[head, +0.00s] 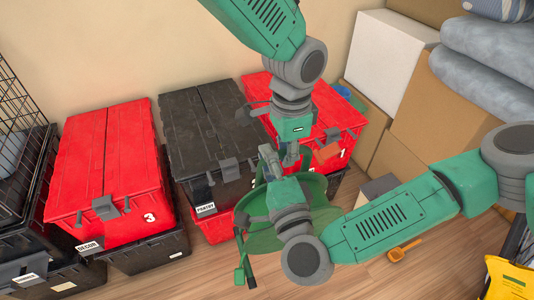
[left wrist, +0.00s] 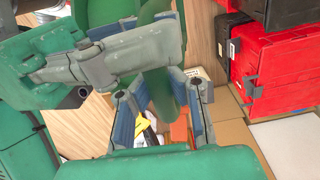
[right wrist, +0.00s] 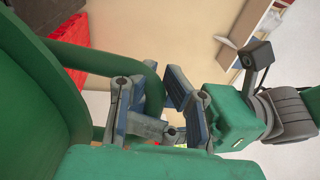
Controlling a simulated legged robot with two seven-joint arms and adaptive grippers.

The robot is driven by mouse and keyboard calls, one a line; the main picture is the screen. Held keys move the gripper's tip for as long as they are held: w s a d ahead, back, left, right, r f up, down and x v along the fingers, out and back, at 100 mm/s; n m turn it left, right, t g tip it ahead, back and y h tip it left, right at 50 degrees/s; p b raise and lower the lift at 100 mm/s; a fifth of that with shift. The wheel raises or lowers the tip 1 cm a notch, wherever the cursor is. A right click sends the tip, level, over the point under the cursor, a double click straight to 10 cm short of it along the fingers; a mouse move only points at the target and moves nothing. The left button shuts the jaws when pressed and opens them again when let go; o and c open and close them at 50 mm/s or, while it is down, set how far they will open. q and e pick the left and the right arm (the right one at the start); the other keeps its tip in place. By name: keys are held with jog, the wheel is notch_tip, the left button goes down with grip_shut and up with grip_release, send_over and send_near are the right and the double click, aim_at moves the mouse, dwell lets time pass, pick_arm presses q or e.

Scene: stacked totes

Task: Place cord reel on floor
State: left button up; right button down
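The green cord reel (head: 270,240) hangs below my grippers in the head view, apparently above the wood floor (head: 210,272). Its round side fills the left of the right wrist view (right wrist: 40,90). Its tubular handle shows in the left wrist view (left wrist: 163,95). My right gripper (head: 289,182), arm from the right, has its fingers close on both sides of the handle and seems to grip it. My left gripper (head: 272,160), arm from the top, points down with its fingers apart, the handle between them with some gap. The arms hide part of the reel.
Red tote number 3 (head: 105,165), a black tote (head: 205,125) and red tote number 1 (head: 325,115) stand stacked along the wall. Cardboard boxes (head: 430,120) and a white box (head: 388,55) are at right. An orange scoop (head: 402,251) lies on the floor. Front floor is mostly clear.

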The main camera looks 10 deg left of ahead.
pick_arm(q)
jog(key=o, duration=0.5)
jog(key=shift+w, duration=0.1)
notch_tip(320, 180, up, 12)
jog(key=shift+w+f, duration=0.15)
jog(key=shift+f, duration=0.1)
jog(key=shift+a, duration=0.15)
jog(key=s+a+f+n, duration=0.3)
jog(key=s+a+f, duration=0.15)
jog(key=f, duration=0.45)
jog(key=s+a+f+n+g, duration=0.1)
jog(key=s+a+f+n, duration=0.2)
jog(key=a+f, duration=0.4)
jog(key=s+a+f+n, duration=0.2)
jog(key=s+a+f, duration=0.15)
jog(key=f, duration=0.65)
jog(key=s+a+f+n, duration=0.1)
jog(key=s+a+f, duration=0.1)
jog(key=s, duration=0.3)
jog(key=s+a+f+n+t, duration=0.1)
jog(key=s+a+f, duration=0.2)
jog(key=s+a, duration=0.2)
jog(key=s+a+f+n, duration=0.2)
jog(key=s+a+f, duration=0.1)
jog(key=s, duration=0.3)
jog(key=shift+a+f+t, duration=0.1)
jog(key=shift+a+t, duration=0.2)
